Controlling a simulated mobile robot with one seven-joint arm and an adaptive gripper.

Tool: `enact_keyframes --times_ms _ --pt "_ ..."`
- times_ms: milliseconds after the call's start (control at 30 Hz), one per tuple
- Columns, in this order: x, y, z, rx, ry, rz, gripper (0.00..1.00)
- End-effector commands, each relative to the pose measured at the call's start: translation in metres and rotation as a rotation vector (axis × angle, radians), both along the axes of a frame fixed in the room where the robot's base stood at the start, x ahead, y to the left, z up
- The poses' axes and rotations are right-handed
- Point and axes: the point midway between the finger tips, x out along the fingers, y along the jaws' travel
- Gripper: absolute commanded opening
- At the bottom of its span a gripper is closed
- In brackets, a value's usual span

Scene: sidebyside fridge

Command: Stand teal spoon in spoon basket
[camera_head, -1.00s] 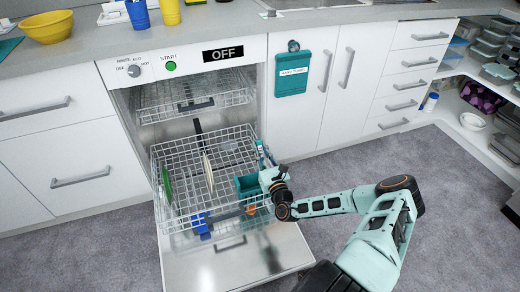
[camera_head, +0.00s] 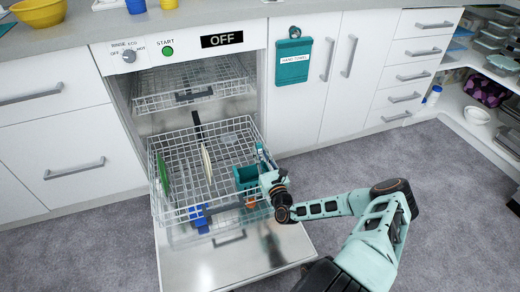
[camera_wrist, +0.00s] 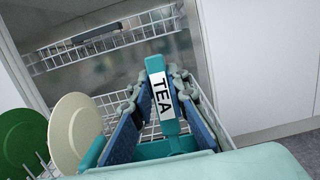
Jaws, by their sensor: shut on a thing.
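The teal spoon (camera_wrist: 155,66) carries a white label reading "TEA". In the wrist view it stands nearly upright between the blue finger pads of my gripper (camera_wrist: 160,105), which is shut on it. The teal spoon basket (camera_head: 245,177) sits at the right side of the pulled-out lower dishwasher rack. In the head view my gripper (camera_head: 264,158) is at the basket's right edge.
The lower rack (camera_head: 180,150) holds a green plate (camera_wrist: 22,140) and a cream plate (camera_wrist: 74,132). A blue item (camera_head: 200,218) shows at the rack's front. The open dishwasher door (camera_head: 230,262) lies below the rack.

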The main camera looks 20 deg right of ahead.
Motion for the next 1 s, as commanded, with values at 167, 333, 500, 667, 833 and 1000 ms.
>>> enact_keyframes --times_ms 167,333,500,667,833,1000 --pt "0.0 0.001 -0.015 -0.001 0.0 0.002 0.0" --pt "0.0 0.001 -0.029 0.0 0.001 0.0 0.0" --pt "0.0 0.001 -0.042 -0.001 0.001 0.002 0.0" --pt "0.0 0.001 -0.054 -0.001 0.001 0.001 0.0" --pt "0.0 0.001 -0.063 0.0 0.001 0.0 0.0" --pt "0.0 0.001 -0.067 -0.001 0.0 0.001 0.0"
